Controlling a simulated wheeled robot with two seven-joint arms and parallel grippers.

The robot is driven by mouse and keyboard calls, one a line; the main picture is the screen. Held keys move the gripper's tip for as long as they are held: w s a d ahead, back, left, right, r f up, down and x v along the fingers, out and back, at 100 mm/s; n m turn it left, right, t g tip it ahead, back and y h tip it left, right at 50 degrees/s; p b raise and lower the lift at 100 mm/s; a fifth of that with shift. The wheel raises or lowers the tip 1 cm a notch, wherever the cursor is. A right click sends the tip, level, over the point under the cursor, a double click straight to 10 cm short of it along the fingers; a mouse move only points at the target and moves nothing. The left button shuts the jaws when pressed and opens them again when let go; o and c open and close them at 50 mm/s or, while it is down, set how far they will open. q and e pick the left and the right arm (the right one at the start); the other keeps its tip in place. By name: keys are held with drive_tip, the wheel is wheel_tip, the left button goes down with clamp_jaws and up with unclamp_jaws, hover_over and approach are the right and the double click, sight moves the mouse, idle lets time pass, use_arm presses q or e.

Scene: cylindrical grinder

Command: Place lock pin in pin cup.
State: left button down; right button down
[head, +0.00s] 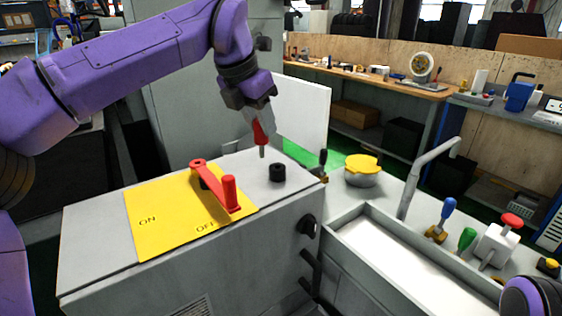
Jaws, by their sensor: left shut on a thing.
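The lock pin (259,134) has a red handle and a short grey shaft. My left gripper (257,113) is shut on its red handle and holds it nearly upright, shaft down. The black round piece (277,172), which looks like the pin cup, stands on the grey cabinet top. The pin's lower end shows a little above and left of this cup in the picture, apart from it; its exact height over the top is hard to tell. My right gripper is out of view; only a purple part of my right arm shows at the bottom right corner.
A yellow ON/OFF plate (150,225) with a red lever (215,186) lies on the cabinet top, left of the cup. A yellow-lidded bowl (362,170), a bent grey pipe (410,190), a trough (385,222) and several colored-handled items stand to the right.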

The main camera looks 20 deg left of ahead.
use_arm(q)
drive_tip(key=w+f+p, duration=0.4)
drive_tip(key=w+f, duration=0.7)
drive_tip(key=shift+a+f+p, duration=0.1)
drive_tip(key=shift+f+p, duration=0.05)
drive_tip(key=shift+p, duration=0.2)
drive_tip(key=shift+f, duration=0.25)
drive_tip(key=shift+f, duration=0.1)
drive_tip(key=c, duration=0.8)
unclamp_jaws()
drive_tip(key=shift+r, duration=0.25)
drive_tip(key=b+v, duration=0.1)
drive_tip(key=v, duration=1)
drive_tip(key=shift+s+a+r, duration=0.1)
drive_tip(key=shift+s+r, duration=0.1)
drive_tip(key=shift+r, duration=0.15)
